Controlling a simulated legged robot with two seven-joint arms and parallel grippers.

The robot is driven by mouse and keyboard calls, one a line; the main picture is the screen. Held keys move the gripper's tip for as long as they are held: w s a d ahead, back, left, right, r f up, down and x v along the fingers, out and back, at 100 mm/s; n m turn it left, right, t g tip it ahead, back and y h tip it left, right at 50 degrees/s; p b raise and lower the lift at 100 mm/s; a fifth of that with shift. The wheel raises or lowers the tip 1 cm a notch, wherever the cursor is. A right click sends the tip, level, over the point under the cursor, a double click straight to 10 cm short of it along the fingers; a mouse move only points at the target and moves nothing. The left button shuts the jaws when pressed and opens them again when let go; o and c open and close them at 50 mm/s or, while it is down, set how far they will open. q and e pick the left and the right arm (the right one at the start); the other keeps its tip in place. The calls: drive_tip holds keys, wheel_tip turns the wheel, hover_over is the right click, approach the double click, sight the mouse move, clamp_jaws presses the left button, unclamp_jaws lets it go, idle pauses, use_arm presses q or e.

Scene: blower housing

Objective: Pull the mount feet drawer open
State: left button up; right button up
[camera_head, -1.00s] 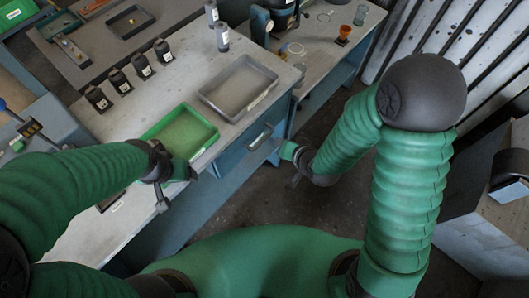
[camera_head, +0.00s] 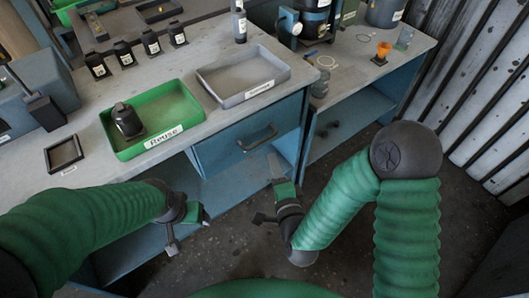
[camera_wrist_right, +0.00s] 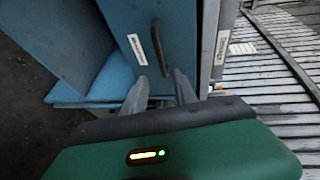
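The blue drawer (camera_head: 235,145) sits under the bench top, with a dark bar handle (camera_head: 258,139) on its front. It looks shut. In the right wrist view the handle (camera_wrist_right: 160,48) stands just beyond the fingertips on a blue front with a white label (camera_wrist_right: 137,49) whose text I cannot read. My right gripper (camera_wrist_right: 160,86) has its two fingers apart, with nothing between them, and points at the handle. In the head view it is below and right of the handle. My left gripper (camera_head: 185,225) hangs in front of the bench; its finger opening is unclear.
A grey tray (camera_head: 284,76) stands above the drawer. A second bench (camera_head: 350,85) adjoins at the right. The floor before the drawer is clear.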

sight(261, 140)
drive_tip(key=x, duration=0.3)
drive_tip(key=a+x, duration=0.1)
drive_tip(key=x, duration=0.3)
drive_tip(key=b+x, duration=0.1)
drive_tip(key=x, duration=0.3)
drive_tip(key=shift+s+a, duration=0.1)
drive_tip(key=shift+a, duration=0.25)
drive_tip(key=shift+w+d, duration=0.2)
drive_tip(key=shift+d, duration=0.3)
drive_tip(key=shift+a, duration=0.4)
clamp_jaws()
drive_tip(key=shift+d, duration=0.1)
drive_tip(key=shift+s+d+f, duration=0.1)
